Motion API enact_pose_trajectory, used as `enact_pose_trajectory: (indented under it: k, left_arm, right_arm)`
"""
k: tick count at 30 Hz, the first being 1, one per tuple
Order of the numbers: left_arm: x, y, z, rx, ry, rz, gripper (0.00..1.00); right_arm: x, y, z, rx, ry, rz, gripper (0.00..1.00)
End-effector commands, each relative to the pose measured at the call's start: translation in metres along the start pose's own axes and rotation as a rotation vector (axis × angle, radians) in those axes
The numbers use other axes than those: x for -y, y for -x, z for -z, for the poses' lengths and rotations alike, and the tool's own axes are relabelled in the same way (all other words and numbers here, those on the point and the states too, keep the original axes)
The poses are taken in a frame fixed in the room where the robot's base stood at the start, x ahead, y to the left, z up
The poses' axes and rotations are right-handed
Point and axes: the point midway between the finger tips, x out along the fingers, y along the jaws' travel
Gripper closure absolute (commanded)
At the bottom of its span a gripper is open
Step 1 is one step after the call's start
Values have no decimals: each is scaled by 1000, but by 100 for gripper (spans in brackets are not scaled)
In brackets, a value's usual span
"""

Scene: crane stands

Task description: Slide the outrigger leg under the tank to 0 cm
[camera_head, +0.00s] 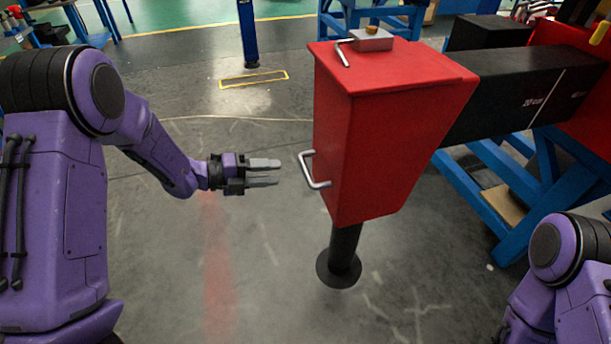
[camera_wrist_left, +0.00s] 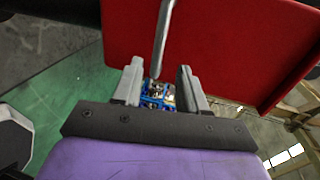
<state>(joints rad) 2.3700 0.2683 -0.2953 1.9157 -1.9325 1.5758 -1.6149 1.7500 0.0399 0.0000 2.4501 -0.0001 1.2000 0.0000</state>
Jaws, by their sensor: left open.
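The outrigger leg is a black beam (camera_head: 510,92) with a red box-shaped end (camera_head: 380,130). White marks show on the beam, one reading 20 cm. A bent grey handle (camera_head: 315,172) sticks out of the red end's left face. A black post with a round foot (camera_head: 340,268) hangs below it. My left gripper (camera_head: 279,173) is open and empty, a short gap left of the handle. In the left wrist view, the handle (camera_wrist_left: 163,45) runs in front of my open fingers (camera_wrist_left: 159,85), with the red face (camera_wrist_left: 225,45) behind. My right gripper is out of view.
A blue stand (camera_head: 480,190) is under the beam at the right. A second grey handle with a block (camera_head: 370,40) is on top of the red end. A blue post (camera_head: 248,35) stands behind. The grey floor left of the foot is clear.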

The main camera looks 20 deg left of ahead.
Motion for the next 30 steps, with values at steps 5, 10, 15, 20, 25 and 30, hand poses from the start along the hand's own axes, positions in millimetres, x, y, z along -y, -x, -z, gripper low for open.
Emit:
enact_pose_trajectory:
  k: [5, 10, 15, 20, 25, 30]
  left_arm:
    - [2, -36, 2, -5, 3, -3, 58]
    - [1, -73, 2, -3, 6, -3, 58]
    - [0, -94, 2, -1, 6, -2, 58]
    - [-1, -99, 1, 0, 8, -1, 58]
    - [-1, -98, 1, 0, 8, -1, 68]
    - [-1, -98, 1, 0, 8, -1, 100]
  right_arm:
    - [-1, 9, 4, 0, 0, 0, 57]
    - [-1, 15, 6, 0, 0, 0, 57]
    - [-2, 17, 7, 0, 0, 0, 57]
    - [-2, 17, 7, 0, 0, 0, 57]
    - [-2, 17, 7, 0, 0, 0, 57]
    - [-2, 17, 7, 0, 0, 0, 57]
